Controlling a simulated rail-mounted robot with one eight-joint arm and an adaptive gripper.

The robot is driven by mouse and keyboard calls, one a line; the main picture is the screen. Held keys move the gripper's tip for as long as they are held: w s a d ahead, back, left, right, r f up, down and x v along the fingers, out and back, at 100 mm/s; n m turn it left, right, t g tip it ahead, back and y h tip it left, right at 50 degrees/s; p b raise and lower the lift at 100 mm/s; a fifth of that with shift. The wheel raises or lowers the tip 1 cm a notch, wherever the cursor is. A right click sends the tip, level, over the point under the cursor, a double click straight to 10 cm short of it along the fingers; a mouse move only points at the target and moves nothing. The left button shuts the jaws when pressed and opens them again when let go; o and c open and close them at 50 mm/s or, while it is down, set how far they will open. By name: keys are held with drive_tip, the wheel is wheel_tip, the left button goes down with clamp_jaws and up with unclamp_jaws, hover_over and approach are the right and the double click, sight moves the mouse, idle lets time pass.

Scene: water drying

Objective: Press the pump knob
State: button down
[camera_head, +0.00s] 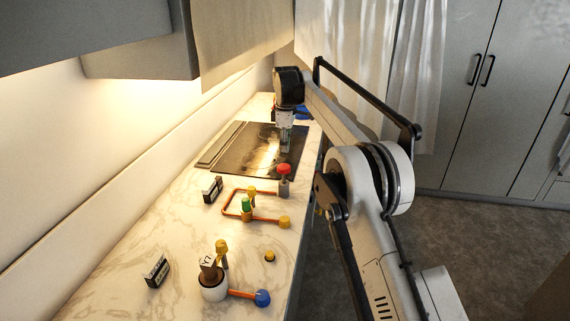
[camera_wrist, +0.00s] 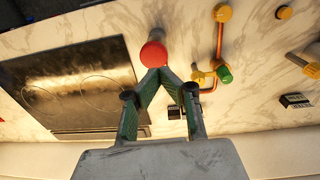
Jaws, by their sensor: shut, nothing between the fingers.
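A red round knob (camera_head: 284,168) stands upright on a short grey post on the marble counter, just in front of the cooktop; it looks like the pump knob. It also shows in the wrist view (camera_wrist: 153,54), top centre. My gripper (camera_head: 286,148) points down over the cooktop's near right part, behind the red knob in the head view. In the wrist view its green-sided fingers (camera_wrist: 160,72) meet at the tips, shut and empty. The tips overlap the knob's lower edge in that picture; whether they touch it I cannot tell.
Orange pipes with yellow knobs (camera_head: 284,222) and a green knob (camera_head: 245,203) lie nearer. Small dark meters (camera_head: 157,271), a white cup (camera_head: 214,291), a blue knob (camera_head: 263,298) and a yellow button (camera_head: 270,256) are on the counter. The black cooktop (camera_head: 240,150) is flat; cabinets hang above left.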

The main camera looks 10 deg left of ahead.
sight(285, 169)
wheel_tip(285, 169, down, 7)
drive_tip(key=shift+w+f+p, duration=0.15)
drive_tip(key=shift+f+p, duration=0.05)
drive_tip(key=shift+p, duration=0.45)
wheel_tip(285, 169, down, 5)
drive_tip(key=b, duration=0.3)
drive_tip(key=shift+r, duration=0.25)
wheel_tip(285, 169, up, 14)
drive_tip(key=shift+s, duration=0.35)
drive_tip(key=shift+d, duration=0.1)
idle(1.2)
